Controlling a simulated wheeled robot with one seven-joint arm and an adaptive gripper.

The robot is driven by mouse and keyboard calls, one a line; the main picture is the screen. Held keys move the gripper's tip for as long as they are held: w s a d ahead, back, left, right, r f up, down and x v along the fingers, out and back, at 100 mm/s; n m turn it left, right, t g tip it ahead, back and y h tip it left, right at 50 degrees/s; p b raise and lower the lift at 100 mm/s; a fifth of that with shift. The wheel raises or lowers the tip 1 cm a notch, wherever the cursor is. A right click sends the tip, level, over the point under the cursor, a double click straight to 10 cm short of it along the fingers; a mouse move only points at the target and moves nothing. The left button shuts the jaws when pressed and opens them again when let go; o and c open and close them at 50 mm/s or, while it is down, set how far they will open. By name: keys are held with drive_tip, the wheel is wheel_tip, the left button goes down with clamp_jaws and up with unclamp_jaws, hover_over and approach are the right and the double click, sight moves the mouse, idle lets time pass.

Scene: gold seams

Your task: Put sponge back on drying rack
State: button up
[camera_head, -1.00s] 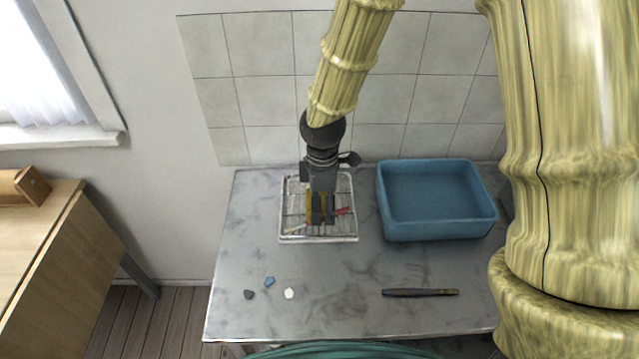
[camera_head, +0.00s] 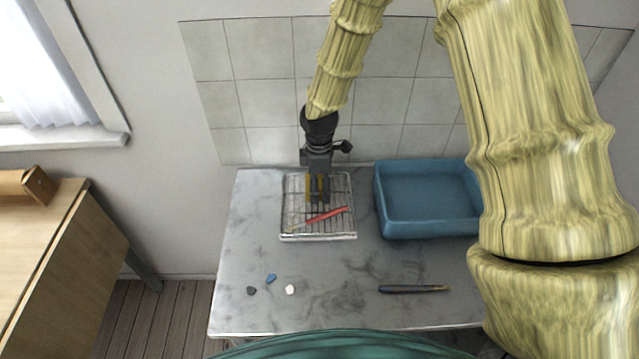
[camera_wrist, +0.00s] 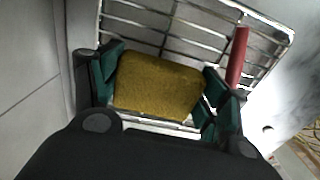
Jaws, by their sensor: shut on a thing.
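The yellow sponge (camera_wrist: 158,86) is between the two green-padded fingers of my gripper (camera_wrist: 160,92) in the wrist view. My gripper (camera_head: 318,198) is shut on it. In the head view the sponge (camera_head: 310,186) shows only in part behind the dark fingers. The wire drying rack (camera_head: 318,237) lies on the counter, and my gripper is over its back half. The rack bars (camera_wrist: 185,22) also show beyond the sponge in the wrist view. I cannot tell whether the sponge touches the rack.
A red stick-like tool (camera_head: 326,215) lies across the rack's front half. A blue basin (camera_head: 425,228) stands right of the rack. A dark slim tool (camera_head: 412,289) and several pebbles (camera_head: 271,279) lie on the grey counter (camera_head: 335,270). A tiled wall (camera_head: 262,100) is close behind.

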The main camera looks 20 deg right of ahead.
drive_tip(key=shift+f, duration=0.3)
drive_tip(key=o, duration=1.3)
drive_tip(key=shift+f, duration=0.15)
drive_tip(key=shift+c, duration=0.2)
wheel_tip(320, 180, up, 12)
drive_tip(key=b, duration=0.2)
drive_tip(key=shift+r+b, duration=0.2)
drive_tip(key=shift+b, duration=0.2)
